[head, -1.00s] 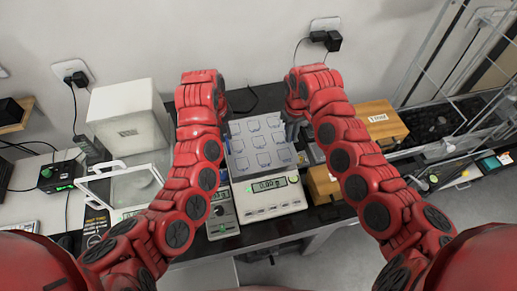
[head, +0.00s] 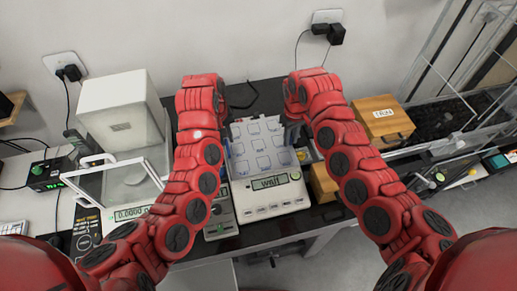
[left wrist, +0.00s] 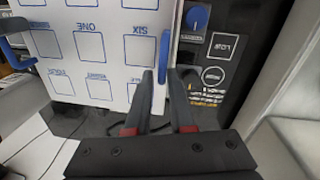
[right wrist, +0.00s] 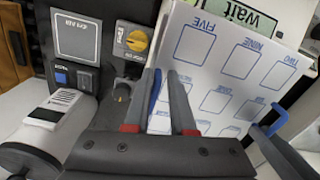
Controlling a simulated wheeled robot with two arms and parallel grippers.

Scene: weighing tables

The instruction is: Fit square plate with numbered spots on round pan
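The square plate (head: 244,148) is white with rows of blue-outlined, labelled spots. It lies over the top of the balance (head: 275,208), whose display reads "wait". The round pan is hidden beneath it, so I cannot tell exactly how it seats. Blue handles show at the plate's sides. My left gripper (left wrist: 163,84) is at one side edge, its fingers apart with a blue handle (left wrist: 164,55) between them. My right gripper (right wrist: 162,82) is at the opposite edge, fingers apart around the other blue handle (right wrist: 155,90). In both wrist views a gap shows between fingers and handle.
A smaller balance (head: 221,222) stands left of the plate's balance. A glass-shielded balance (head: 130,213) and a white box (head: 122,108) are further left. Wooden boxes (head: 383,122) stand to the right. A glass enclosure (head: 445,120) is at far right.

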